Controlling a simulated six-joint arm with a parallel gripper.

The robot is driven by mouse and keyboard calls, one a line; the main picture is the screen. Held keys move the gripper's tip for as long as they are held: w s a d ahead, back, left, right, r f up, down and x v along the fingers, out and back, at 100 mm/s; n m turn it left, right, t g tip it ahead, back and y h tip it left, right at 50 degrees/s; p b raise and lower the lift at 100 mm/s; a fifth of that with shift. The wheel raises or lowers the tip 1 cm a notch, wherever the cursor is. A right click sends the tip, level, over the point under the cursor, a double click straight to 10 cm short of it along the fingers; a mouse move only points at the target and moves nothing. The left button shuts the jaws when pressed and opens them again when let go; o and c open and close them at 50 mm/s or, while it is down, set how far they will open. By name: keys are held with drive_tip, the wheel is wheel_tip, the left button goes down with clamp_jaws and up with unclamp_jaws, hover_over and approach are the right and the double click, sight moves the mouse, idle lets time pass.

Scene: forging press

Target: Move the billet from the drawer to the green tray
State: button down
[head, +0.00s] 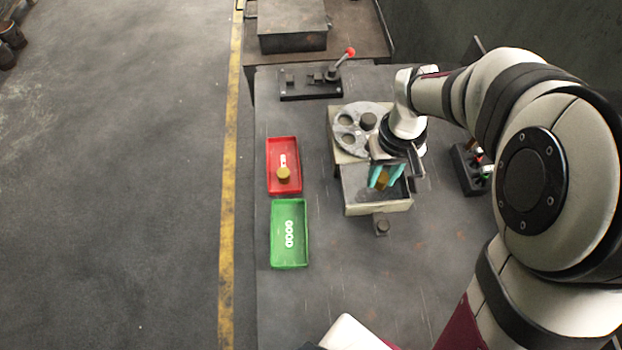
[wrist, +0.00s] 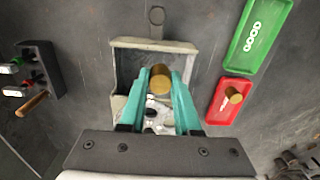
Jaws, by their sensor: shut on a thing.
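The brass-coloured billet (wrist: 160,80) is between the teal fingertips of my gripper (wrist: 160,88), which is shut on it. In the head view my gripper (head: 383,178) is over the open drawer (head: 362,209) and partly hides the billet (head: 382,182). I cannot tell whether the billet is clear of the drawer floor. The green tray (head: 290,261) lies left of the drawer, with white GOOD lettering and nothing in it. It also shows in the wrist view (wrist: 244,60) at the upper right.
A red tray (head: 271,182) behind the green one holds another brass piece (head: 283,173). A round plate with holes (head: 346,137) is behind the drawer. A lever with a red knob (head: 350,52) stands farther back. A dark rack (wrist: 41,68) is opposite the trays.

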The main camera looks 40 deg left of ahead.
drive_tip(key=s+n, duration=1)
hover_over(289, 233)
drive_tip(key=shift+n, duration=0.3)
drive_tip(key=f, duration=0.6)
drive_tip(key=shift+w+d+f, duration=0.1)
drive_tip(key=shift+w+d, duration=0.05)
drive_tip(key=shift+d, duration=0.2)
drive_tip(key=f, duration=0.4)
drive_tip(key=shift+s+a, duration=0.25)
drive_tip(key=shift+a, duration=0.05)
drive_tip(key=shift+f, duration=0.25)
drive_tip(key=c, duration=0.6)
unclamp_jaws()
drive_tip(key=shift+f, duration=0.1)
